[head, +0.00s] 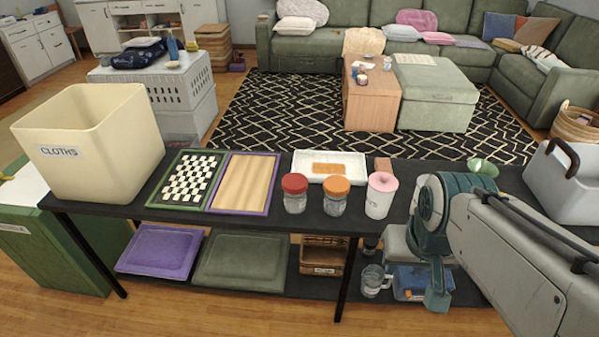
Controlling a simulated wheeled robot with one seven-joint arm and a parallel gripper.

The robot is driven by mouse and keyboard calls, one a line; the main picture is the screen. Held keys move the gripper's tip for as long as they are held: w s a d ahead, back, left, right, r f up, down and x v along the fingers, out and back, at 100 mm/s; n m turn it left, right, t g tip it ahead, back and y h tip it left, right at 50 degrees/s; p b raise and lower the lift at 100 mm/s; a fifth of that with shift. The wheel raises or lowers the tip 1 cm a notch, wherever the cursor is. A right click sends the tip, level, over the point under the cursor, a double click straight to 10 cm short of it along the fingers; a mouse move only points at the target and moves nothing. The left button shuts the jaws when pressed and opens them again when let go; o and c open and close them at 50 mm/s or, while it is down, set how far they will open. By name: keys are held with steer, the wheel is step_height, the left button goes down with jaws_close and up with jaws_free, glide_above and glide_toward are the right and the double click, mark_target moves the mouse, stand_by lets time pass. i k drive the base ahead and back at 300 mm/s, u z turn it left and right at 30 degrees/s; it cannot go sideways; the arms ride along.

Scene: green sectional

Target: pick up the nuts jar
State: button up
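Two clear jars stand side by side on the dark table, one with a red lid (295,194) and one with an orange lid (336,196). Their contents are too small to make out, so I cannot tell which is the nuts jar. Both stand upright and apart from my arm. My arm comes in from the lower right, its joint to the right of the jars. A teal part of it hangs down in front of the table edge, perhaps my gripper (437,298); its fingers cannot be made out. Nothing is seen held in it.
A white canister with a pink top (380,196) stands close right of the orange-lidded jar. A white tray (302,167) lies behind the jars. A checkered board (160,197), a purple-framed board (270,194) and a cream cloths bin (100,150) are left. A grey bin (562,185) is right.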

mark_target(294, 203)
steer(key=z, duration=0.4)
steer(key=i, duration=1)
steer(key=u, duration=2.15)
